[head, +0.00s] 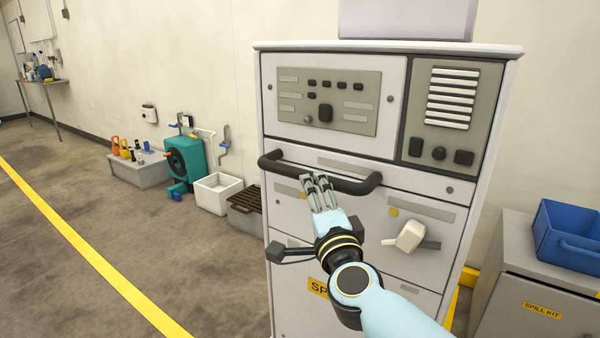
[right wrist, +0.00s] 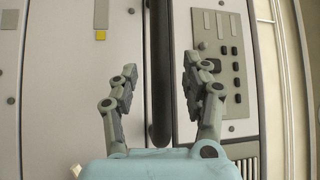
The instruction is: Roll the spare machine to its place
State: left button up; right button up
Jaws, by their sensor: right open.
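The spare machine is a tall pale grey cabinet (head: 390,150) with a control panel, a vent grille and a black bar handle (head: 285,165) across its front. My right gripper (head: 315,180) is at the handle's middle, in front of the machine. In the right wrist view the open fingers (right wrist: 160,85) stand on either side of the dark handle (right wrist: 160,120), which runs upright in that picture. I cannot tell whether the fingers touch it. The machine's lower end is out of the picture. My left gripper is not in view.
A yellow floor line (head: 85,245) runs along the left over open grey floor. A grey tray of bottles (head: 140,172), a teal pump (head: 186,158) and a white bin (head: 217,192) line the wall. A spill kit cabinet (head: 535,290) with a blue crate (head: 568,235) stands at right.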

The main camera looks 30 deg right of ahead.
jog(key=x, duration=0.7)
jog(key=shift+w, duration=0.2)
jog(key=shift+f, duration=0.1)
grip_shut()
jog(key=shift+s, duration=0.1)
